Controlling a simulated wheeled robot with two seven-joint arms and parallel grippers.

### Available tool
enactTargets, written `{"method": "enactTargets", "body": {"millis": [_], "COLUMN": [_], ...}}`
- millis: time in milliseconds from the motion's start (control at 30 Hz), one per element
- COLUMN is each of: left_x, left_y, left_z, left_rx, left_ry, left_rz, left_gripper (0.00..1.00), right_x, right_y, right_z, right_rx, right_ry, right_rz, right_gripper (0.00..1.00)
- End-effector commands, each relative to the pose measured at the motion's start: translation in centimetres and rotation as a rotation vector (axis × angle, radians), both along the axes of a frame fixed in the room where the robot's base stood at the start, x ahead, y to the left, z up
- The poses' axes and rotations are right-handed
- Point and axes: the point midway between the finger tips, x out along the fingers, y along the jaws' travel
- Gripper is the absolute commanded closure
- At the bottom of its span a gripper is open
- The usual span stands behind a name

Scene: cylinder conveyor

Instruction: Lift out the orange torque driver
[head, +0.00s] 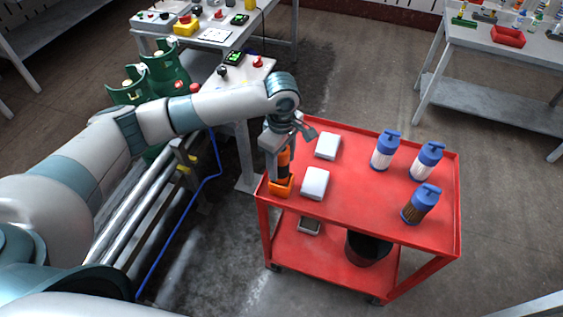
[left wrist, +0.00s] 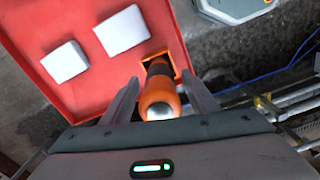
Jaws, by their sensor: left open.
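The orange torque driver (head: 284,160) stands upright in an orange holder (head: 281,186) at the left corner of the red cart's top. In the left wrist view the driver (left wrist: 158,97) shows its orange end with a pale round cap, seen from above, with a dark band further down. My left gripper (head: 279,150) is above the holder with its fingers pointing down. In the left wrist view my gripper (left wrist: 162,97) is open, with one finger on each side of the driver. Visible gaps remain between fingers and driver. My right gripper is not in view.
Two white boxes (head: 315,183) (head: 327,146) lie on the red cart (head: 360,215) near the driver. Several blue-capped canisters (head: 384,150) stand on its right half. A black bucket (head: 367,248) is on the lower shelf. Green cylinders (head: 165,68) and a conveyor are at left.

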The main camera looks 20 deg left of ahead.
Motion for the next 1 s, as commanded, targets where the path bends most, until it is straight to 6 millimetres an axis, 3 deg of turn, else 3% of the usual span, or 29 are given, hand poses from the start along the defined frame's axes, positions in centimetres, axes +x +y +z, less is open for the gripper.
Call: {"method": "enactTargets", "body": {"millis": [467,500,700,733,767,800,867,1000], "left_x": [-0.01,-0.01,-0.01,-0.01,-0.01,-0.01,-0.02,-0.02], "left_y": [-0.01,0.00,0.00,0.00,-0.01,-0.01,0.00,0.01], "left_z": [-1.21,-1.20,-1.19,-1.19,-1.19,-1.19,-1.18,-1.12], "left_rx": [0.001,0.001,0.001,0.001,0.001,0.001,0.001,0.001], "left_ry": [-0.001,-0.001,0.000,0.000,0.000,0.000,0.000,0.000], "left_rz": [-0.001,-0.001,0.000,0.000,0.000,0.000,0.000,0.000], "left_gripper": [0.46,0.48,0.96,1.00,1.00,0.77,0.92,0.94], "right_x": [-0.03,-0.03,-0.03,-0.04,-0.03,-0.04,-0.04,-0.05], "right_y": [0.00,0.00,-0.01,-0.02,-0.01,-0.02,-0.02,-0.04], "right_z": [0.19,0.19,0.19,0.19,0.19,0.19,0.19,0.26], "right_rx": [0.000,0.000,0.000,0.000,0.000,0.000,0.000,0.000], "right_ry": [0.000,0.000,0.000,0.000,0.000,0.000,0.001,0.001], "right_rz": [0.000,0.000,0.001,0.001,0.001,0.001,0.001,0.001], "right_gripper": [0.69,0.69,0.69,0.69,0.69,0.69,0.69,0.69]}}
